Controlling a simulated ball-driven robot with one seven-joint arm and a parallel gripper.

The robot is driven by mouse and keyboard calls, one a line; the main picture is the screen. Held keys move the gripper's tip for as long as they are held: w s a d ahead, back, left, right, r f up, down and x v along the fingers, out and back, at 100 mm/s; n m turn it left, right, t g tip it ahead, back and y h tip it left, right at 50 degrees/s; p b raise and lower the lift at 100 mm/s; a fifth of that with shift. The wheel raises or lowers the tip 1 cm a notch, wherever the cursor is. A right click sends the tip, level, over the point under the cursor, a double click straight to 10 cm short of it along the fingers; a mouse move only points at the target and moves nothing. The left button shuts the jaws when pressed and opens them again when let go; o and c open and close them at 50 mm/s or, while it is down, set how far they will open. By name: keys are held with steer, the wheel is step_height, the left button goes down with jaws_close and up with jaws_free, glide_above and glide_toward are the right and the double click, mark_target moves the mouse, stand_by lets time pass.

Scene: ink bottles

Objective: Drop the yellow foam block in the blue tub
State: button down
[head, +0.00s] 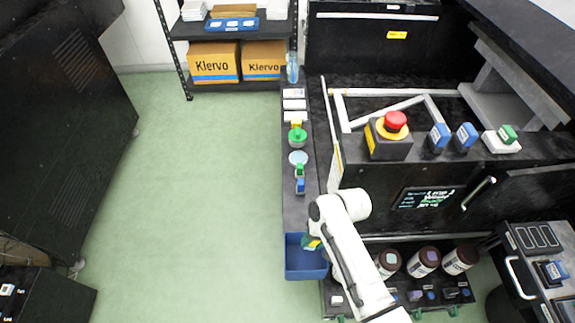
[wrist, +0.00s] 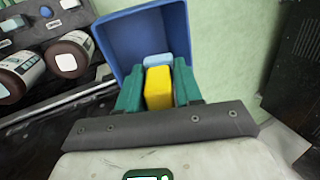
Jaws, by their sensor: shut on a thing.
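The yellow foam block (wrist: 158,88) is between the two green fingers of my gripper (wrist: 158,90) in the wrist view, and the gripper is shut on it. The blue tub (wrist: 122,42) lies beyond the fingertips, with its open inside facing the camera. In the head view the tub (head: 298,268) sits at the near end of the narrow dark shelf. My gripper (head: 312,243) is over its right side there, and my arm hides most of the block.
A pale blue piece (wrist: 158,60) shows just beyond the block, seen against the tub's inside. Brown jars (head: 424,262) stand right of my arm. Small bottles and stamps line the shelf (head: 292,215) behind the tub. Green floor (head: 190,190) is clear to the left.

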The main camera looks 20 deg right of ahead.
steer(key=shift+w+d+f, duration=0.15)
steer(key=shift+d+f, duration=0.1)
steer(key=shift+f, duration=0.25)
step_height(320, 180, down, 6)
steer(key=b, duration=0.6)
steer(key=shift+r, duration=0.2)
steer(key=c, duration=0.7)
jaws_free()
steer(key=shift+o, duration=0.2)
steer(key=p+v, duration=0.2)
steer(key=v, duration=0.8)
steer(key=shift+r, duration=0.4)
steer(key=shift+d, duration=0.1)
